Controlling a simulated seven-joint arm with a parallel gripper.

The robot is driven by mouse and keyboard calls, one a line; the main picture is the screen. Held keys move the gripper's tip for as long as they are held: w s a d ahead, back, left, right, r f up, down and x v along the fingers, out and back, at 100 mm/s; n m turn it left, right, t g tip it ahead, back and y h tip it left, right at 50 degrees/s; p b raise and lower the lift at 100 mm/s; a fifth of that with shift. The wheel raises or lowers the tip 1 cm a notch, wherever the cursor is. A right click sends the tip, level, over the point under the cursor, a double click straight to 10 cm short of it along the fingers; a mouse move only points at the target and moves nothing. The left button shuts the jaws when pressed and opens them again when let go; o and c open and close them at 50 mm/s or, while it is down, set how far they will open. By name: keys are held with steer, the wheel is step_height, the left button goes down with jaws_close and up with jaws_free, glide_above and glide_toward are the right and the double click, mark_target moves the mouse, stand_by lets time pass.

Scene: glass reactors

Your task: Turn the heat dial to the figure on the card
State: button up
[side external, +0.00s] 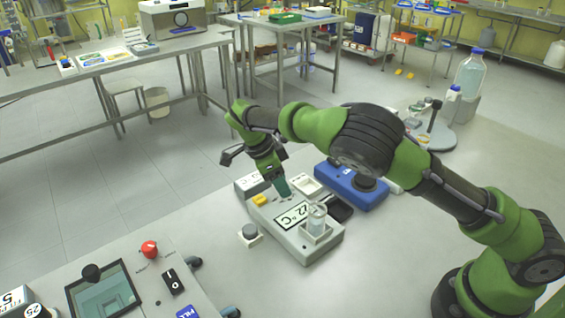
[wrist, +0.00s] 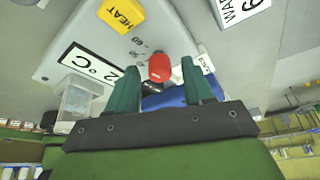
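The heat unit (side external: 283,238) is a pale box with a display (side external: 293,215) reading 22 °C. In the wrist view its yellow HEAT label (wrist: 122,15) and the scale figures (wrist: 139,46) show near a red knob (wrist: 160,68), which looks like the dial. My gripper (wrist: 159,64) is open, its green fingers apart on either side of the red knob in that view. Contact cannot be told. In the side view my gripper (side external: 283,188) is low over the unit's far end and hides the knob. A white card (wrist: 240,9) is cut off and upside down; part of "WAR" and one digit show.
A panel with a red knob (side external: 149,249) is at front left.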

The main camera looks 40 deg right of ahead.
steer(key=v, duration=1.2)
steer(key=s+d+n+t+y, duration=0.25)
steer(key=s+d+n, duration=0.35)
steer(key=d+n, duration=0.4)
steer(key=s+r+n+t+y, duration=0.1)
steer(key=s+r+n+t, duration=0.2)
steer(key=s, duration=0.7)
steer(key=s+r+n+t+y, duration=0.2)
steer(key=s+n, duration=0.4)
steer(key=s, duration=0.4)
steer(key=shift+s+r+t, duration=0.35)
steer(key=shift+r+t, duration=0.5)
steer(key=shift+r, duration=0.55)
